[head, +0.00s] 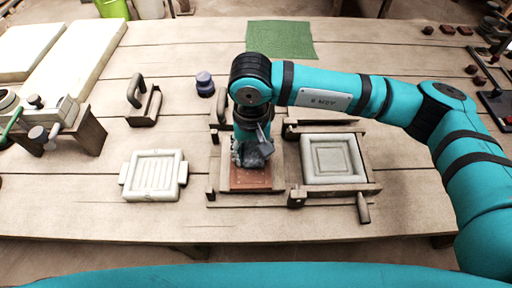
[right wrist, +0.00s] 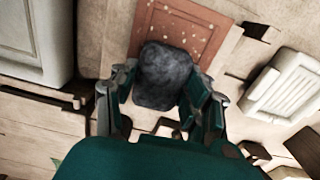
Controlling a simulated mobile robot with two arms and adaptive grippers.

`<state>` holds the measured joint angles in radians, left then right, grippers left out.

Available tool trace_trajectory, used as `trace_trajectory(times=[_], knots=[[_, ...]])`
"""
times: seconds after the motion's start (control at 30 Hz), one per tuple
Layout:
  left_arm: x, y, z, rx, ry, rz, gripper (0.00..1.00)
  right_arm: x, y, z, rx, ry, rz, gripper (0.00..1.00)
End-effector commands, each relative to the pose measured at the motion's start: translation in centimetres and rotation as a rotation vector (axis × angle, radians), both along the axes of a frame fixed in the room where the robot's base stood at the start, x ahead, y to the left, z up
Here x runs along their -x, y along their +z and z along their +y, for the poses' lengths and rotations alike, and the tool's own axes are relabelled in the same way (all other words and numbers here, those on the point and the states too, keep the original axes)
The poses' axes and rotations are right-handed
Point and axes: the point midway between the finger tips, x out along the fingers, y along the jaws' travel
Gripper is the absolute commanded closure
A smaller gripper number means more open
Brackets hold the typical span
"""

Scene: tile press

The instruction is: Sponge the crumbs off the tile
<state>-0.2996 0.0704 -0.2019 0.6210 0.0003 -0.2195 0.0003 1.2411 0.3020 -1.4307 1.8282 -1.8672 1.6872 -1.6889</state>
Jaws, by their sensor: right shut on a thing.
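The tile (head: 250,181) is a reddish-brown square in a wooden frame at the middle of the table; pale crumbs dot it in the right wrist view (right wrist: 178,35). My right gripper (head: 252,152) is above the tile, shut on a dark grey sponge (right wrist: 163,75). In the right wrist view the sponge sits between the fingers and covers part of the tile. I cannot tell whether the sponge touches the tile. The far part of the tile is hidden by my gripper in the head view. My left gripper is not in view.
A wooden press frame with a pale mould (head: 333,158) stands right of the tile. A loose pale mould (head: 154,175) lies to the left. A handled tool (head: 145,103), a dark blue jar (head: 205,84) and a green mat (head: 280,39) are farther back. The front table strip is clear.

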Motion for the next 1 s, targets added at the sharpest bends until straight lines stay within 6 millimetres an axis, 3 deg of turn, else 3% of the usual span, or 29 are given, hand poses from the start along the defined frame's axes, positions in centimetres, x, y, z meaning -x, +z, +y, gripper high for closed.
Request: trace_trajectory(times=[0.37,1.0], knots=[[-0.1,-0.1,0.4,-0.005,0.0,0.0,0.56,0.5,0.0,0.2,0.001,0.003,0.006,0.79],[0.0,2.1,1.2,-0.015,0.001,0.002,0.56,0.3,6.5,0.2,0.001,0.001,0.0,0.79]])
